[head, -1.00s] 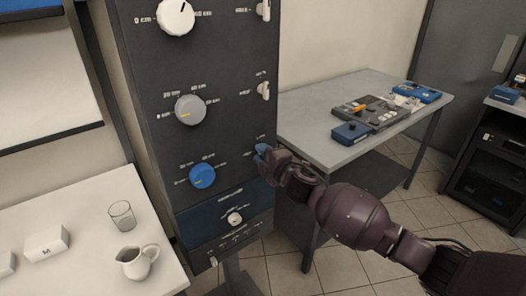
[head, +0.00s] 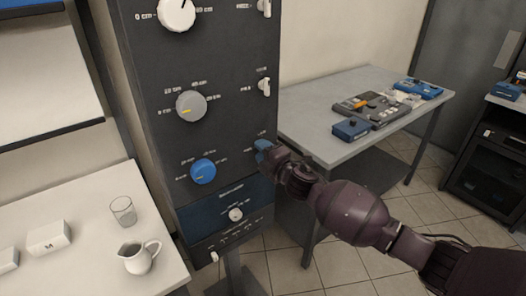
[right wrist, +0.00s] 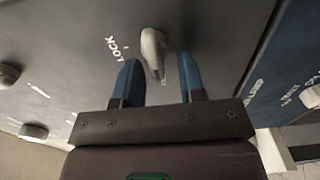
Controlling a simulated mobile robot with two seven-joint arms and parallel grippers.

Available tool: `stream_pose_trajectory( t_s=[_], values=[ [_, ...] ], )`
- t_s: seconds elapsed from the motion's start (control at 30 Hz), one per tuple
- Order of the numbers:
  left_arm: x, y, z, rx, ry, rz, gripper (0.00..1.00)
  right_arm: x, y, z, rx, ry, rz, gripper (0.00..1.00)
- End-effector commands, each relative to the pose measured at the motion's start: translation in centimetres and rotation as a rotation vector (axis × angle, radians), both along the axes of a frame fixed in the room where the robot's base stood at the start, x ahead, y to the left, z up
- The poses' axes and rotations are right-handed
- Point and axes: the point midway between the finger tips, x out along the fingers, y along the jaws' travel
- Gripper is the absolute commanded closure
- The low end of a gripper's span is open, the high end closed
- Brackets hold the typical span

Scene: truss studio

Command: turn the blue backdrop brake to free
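The blue knob (head: 203,172) is on the lower part of the dark control panel (head: 235,60). To its right, my right gripper (head: 262,150) is at the panel, its blue fingertips hiding the brake lever there in the head view. In the right wrist view, the pale brake lever (right wrist: 154,52) sticks out from the panel, with a LOCK label to its left. The two blue fingers of my right gripper (right wrist: 159,80) are apart, one on each side of the lever's free end, with visible gaps. My left gripper is not in view.
Similar white levers stand above, beside the grey knob (head: 191,105) and the white knob (head: 177,13). A white table with a glass (head: 123,211) and a jug (head: 139,257) is at left. A grey table (head: 310,105) with devices is behind at right.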

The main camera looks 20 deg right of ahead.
Motion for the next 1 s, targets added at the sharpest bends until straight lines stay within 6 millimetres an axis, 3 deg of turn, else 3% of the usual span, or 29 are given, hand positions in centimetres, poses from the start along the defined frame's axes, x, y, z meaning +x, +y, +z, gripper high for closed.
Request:
stream_pose_trajectory(
  t_s=[0.43,0.8,1.0],
  values=[
    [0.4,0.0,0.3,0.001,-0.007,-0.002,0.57,-0.9,-0.5,0.0,0.001,0.000,-0.002,0.62],
    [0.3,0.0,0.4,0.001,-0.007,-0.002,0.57,-7.0,-2.6,-0.1,0.000,0.001,-0.001,0.62],
    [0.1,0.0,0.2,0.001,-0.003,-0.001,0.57,-9.3,-3.4,0.0,0.001,0.000,-0.001,0.62]
  ],
)
